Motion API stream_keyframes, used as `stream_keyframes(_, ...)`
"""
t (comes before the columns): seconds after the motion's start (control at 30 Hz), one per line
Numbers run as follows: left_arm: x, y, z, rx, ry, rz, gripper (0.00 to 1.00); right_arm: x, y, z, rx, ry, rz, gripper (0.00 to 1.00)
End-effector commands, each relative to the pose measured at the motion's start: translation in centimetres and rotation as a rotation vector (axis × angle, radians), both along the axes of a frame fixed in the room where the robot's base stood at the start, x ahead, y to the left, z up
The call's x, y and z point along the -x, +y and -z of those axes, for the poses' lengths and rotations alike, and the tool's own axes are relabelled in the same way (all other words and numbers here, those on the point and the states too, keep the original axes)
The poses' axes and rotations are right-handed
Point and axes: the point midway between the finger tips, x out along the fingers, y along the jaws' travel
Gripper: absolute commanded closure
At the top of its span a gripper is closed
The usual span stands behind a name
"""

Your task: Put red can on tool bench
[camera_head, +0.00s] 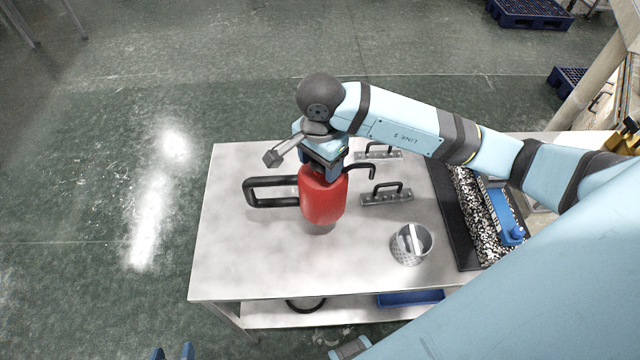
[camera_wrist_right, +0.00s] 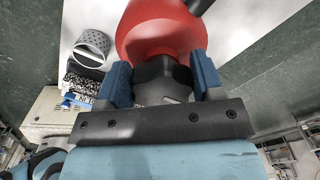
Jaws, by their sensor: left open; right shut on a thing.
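The red can (camera_head: 323,200) is upright over the pale metal bench top (camera_head: 260,265), with a black loop handle on its left and a black curved spout on its right. A shadow lies just below it; I cannot tell whether its base touches the bench. My right gripper (camera_head: 323,168) is shut on the can's top from above. In the right wrist view the blue fingers (camera_wrist_right: 163,85) clasp the dark neck of the red can (camera_wrist_right: 160,35). My left gripper (camera_head: 172,352) shows only its blue fingertips at the bottom edge, apart and empty.
Two plates with black handles (camera_head: 386,196) (camera_head: 378,152) lie right of the can. A perforated metal cup (camera_head: 411,246) stands at the front right. A dark mat (camera_head: 452,220) with a speckled strip and blue tool lies further right. The bench's left part is clear.

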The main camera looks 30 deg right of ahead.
Motion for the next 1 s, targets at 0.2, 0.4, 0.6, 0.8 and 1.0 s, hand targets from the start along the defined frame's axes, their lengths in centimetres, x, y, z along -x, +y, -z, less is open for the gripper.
stream_keyframes(0.2,-0.3,0.1,-1.0,0.0,-0.008,-0.001,0.45,0.0,0.0,3.7,-0.001,0.0,0.0,1.0)
stream_keyframes(0.4,-0.3,0.2,-1.1,-0.002,-0.01,-0.004,0.45,0.0,0.0,5.0,-0.002,-0.002,-0.001,1.0)
stream_keyframes(0.6,-0.3,0.3,-1.5,-0.004,-0.009,-0.006,0.45,0.0,0.0,7.4,-0.002,0.002,0.001,1.0)
stream_keyframes(0.8,-0.3,0.3,-1.5,-0.004,-0.009,-0.008,0.45,0.0,0.0,8.9,-0.001,-0.003,-0.001,1.0)
stream_keyframes(1.0,-0.3,0.3,-1.3,-0.004,-0.008,-0.007,0.45,-0.1,0.0,9.0,-0.001,-0.003,-0.001,1.0)
